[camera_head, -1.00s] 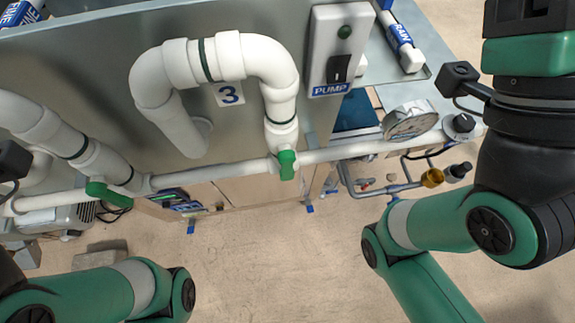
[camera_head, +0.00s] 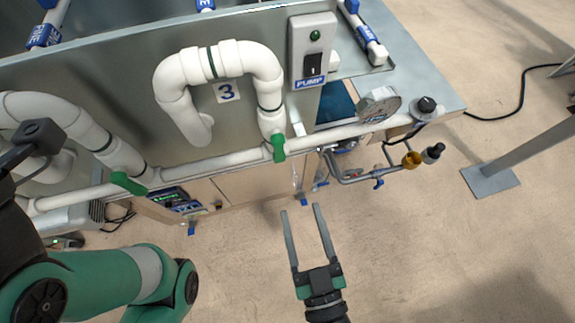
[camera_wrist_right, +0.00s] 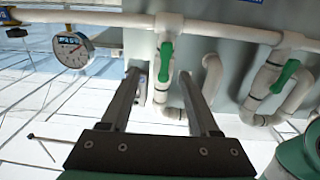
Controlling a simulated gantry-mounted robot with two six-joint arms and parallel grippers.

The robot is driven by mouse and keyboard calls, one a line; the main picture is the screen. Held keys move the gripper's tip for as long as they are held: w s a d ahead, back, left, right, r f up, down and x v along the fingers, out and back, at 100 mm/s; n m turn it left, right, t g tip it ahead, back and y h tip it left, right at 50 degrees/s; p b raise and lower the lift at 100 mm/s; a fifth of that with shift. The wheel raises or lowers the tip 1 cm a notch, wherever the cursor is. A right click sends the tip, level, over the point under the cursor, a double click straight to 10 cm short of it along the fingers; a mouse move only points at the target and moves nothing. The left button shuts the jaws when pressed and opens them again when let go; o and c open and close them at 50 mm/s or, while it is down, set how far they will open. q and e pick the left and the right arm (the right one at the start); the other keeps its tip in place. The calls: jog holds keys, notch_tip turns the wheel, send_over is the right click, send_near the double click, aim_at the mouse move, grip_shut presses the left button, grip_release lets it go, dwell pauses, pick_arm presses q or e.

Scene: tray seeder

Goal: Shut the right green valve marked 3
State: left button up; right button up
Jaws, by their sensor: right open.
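The right green valve (camera_head: 278,148) sits on the white pipe below the pipe loop with the "3" label (camera_head: 227,91). Its handle points roughly up and down in the head view. My right gripper (camera_head: 301,210) is open and empty, below and slightly right of the valve, its fingers pointing toward the pipe. In the right wrist view, the valve (camera_wrist_right: 166,62) shows between the two finger tips, with its handle along the vertical pipe; I see no contact.
Another green valve (camera_head: 128,184) is on the same pipe to the left. The pump switch box (camera_head: 313,50) is above. A pressure gauge (camera_head: 379,104) and brass fitting (camera_head: 411,160) are to the right. The floor below the pipe is open.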

aim_at(280, 160)
jog(key=shift+n+y, duration=0.3)
jog(key=w+a, duration=0.1)
jog(key=w, duration=0.2)
jog(key=w+a, duration=0.1)
jog(key=w, duration=0.3)
jog(key=w+a, duration=0.1)
jog(key=w, duration=0.3)
jog(key=shift+w, duration=0.25)
grip_shut()
jog(key=shift+r, duration=0.1)
dwell(0.7)
